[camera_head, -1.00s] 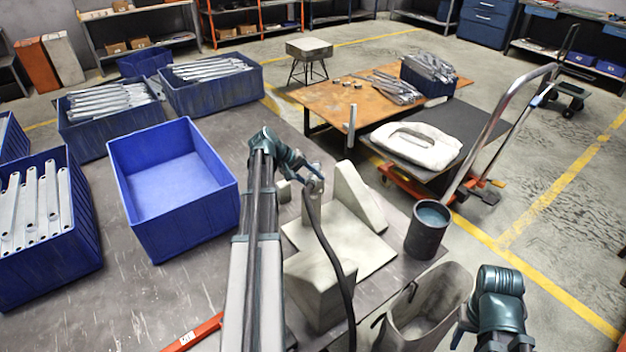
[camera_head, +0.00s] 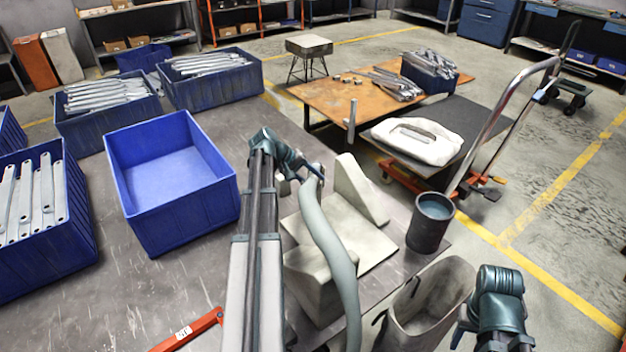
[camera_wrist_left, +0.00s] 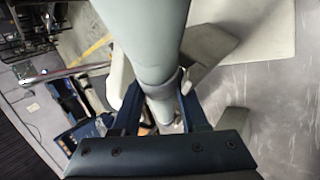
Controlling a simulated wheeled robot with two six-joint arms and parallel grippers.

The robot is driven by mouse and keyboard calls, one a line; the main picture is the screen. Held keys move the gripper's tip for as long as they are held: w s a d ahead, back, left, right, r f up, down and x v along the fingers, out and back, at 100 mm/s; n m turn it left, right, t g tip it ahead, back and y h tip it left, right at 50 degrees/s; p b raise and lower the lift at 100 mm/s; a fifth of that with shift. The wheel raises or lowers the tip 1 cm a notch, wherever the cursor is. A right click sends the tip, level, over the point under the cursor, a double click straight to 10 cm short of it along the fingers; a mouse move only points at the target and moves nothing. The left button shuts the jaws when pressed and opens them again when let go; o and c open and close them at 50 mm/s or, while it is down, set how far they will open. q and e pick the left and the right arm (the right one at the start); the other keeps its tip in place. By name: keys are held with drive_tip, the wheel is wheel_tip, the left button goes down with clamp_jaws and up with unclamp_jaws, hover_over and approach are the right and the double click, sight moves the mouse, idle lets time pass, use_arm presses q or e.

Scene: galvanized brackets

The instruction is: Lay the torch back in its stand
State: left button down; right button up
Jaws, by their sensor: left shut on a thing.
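My left gripper (camera_head: 314,174) is shut on the torch (camera_head: 332,250), a thick, pale grey-green curved tube hanging down past the cream blocks. In the left wrist view the torch (camera_wrist_left: 148,40) fills the space between the fingers of my left gripper (camera_wrist_left: 160,108). The likely stand (camera_head: 374,262) is a cream base plate with an upright triangular piece behind and a block in front. The torch passes in front of it and hides part of it. Whether they touch is unclear. My right arm shows at the lower right; its fingertips are not clear.
An empty blue bin (camera_head: 165,185) stands left of my left arm. A dark cylindrical pot (camera_head: 430,225) stands at the table's right edge, above a grey open container (camera_head: 428,300). A red tool (camera_head: 190,330) lies at the front. A cart with a chrome handle (camera_head: 500,120) stands beyond.

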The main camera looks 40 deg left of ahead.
use_arm(q)
drive_tip(key=shift+f+b, duration=0.3)
drive_tip(key=shift+f, duration=0.05)
drive_tip(key=shift+c, duration=1.8)
unclamp_jaws()
drive_tip(key=p+v, duration=1)
drive_tip(key=v, duration=0.3)
drive_tip(key=shift+s+r+p, duration=0.2)
drive_tip(key=shift+r+p, duration=0.1)
drive_tip(key=shift+r, duration=0.05)
